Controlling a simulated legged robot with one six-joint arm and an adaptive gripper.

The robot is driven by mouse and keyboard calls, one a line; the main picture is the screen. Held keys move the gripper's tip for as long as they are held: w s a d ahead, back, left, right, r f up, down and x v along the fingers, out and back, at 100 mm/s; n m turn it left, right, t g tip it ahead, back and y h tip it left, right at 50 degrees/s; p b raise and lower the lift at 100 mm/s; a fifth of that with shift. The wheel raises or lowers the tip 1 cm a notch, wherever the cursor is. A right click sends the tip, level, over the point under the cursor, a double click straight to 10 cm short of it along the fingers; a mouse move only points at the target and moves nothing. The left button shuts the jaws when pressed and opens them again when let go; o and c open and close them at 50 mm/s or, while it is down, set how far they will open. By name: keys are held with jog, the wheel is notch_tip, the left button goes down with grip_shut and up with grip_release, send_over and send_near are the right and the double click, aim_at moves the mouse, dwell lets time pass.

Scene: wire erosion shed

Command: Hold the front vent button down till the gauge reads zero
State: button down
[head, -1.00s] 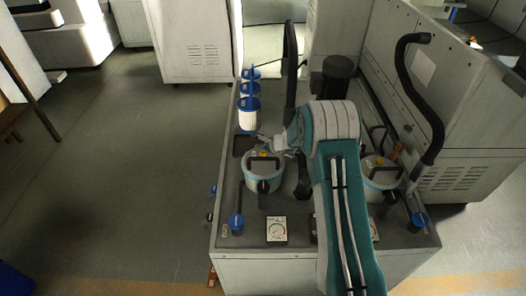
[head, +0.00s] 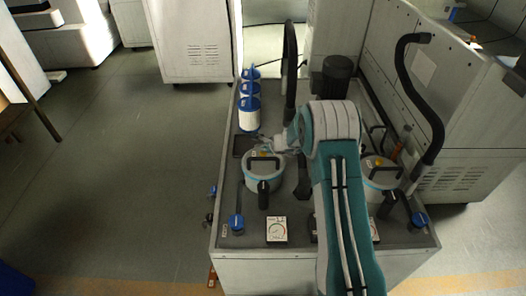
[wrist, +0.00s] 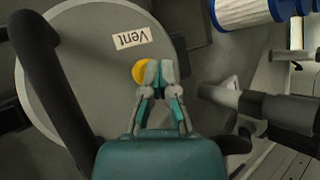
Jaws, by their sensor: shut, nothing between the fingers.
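A round grey filter pot (head: 262,186) with a black bar handle stands on the left of the machine top. Its lid (wrist: 80,110) carries a "Vent" label (wrist: 131,38) and a yellow vent button (wrist: 139,73), which also shows small in the head view (head: 264,153). My gripper (wrist: 161,70) is shut and empty. Its fingertips overlap the button's edge in the wrist view; I cannot tell whether they touch it or hover above. A white dial gauge (head: 276,230) lies in front of this pot; its reading is too small to make out.
A second similar pot (head: 381,174) stands to the right, partly behind my arm. Blue-capped white cylinders (head: 249,115) stand behind the left pot. Black hoses (head: 290,85) rise behind, and a blue valve knob (head: 236,222) is at the front left. Floor to the left is open.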

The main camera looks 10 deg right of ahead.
dwell(0.3)
jog(key=shift+r, duration=0.9)
jog(key=shift+r, duration=2.45)
